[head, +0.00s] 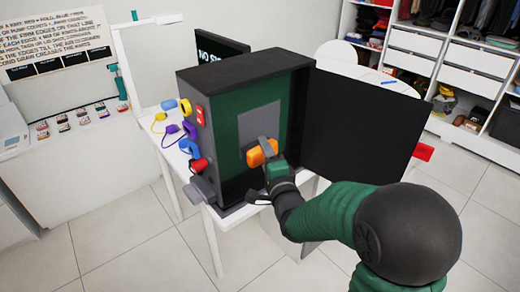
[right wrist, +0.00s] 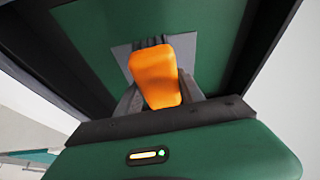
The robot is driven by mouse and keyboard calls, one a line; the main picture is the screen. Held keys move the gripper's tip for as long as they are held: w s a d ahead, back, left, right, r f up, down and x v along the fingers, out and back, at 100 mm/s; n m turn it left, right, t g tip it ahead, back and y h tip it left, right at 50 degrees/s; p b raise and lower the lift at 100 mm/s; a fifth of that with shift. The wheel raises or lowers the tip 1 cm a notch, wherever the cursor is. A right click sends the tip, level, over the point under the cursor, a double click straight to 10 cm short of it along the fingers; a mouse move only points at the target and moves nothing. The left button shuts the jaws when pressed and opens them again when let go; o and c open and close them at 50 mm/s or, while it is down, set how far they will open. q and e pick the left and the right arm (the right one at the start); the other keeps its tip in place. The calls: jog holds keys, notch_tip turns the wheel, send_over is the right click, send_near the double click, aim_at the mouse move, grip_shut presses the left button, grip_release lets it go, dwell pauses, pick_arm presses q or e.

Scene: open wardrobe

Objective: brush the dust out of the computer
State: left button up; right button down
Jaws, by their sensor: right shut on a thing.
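The computer (head: 246,75) is a large dark case standing open on a white table, with a green inside and a grey panel (head: 262,118) on its back wall. My right gripper (head: 266,160) reaches into the open front and is shut on an orange thing (head: 257,155), likely the brush's handle. In the right wrist view the orange handle (right wrist: 155,75) sits between the grey fingers, in front of the grey panel (right wrist: 122,57). No dust can be made out on the green surfaces. My left gripper is not in view.
The black door (head: 355,122) stands open on the right of the case, close to my right arm. Coloured plugs and cables (head: 188,130) are on the case's left side. A black screen (head: 218,55) stands behind. Shelves (head: 470,65) are at the back right.

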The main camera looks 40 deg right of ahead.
jog(key=s, duration=0.3)
jog(key=shift+d, duration=0.1)
dwell(0.3)
jog(key=shift+w, duration=0.1)
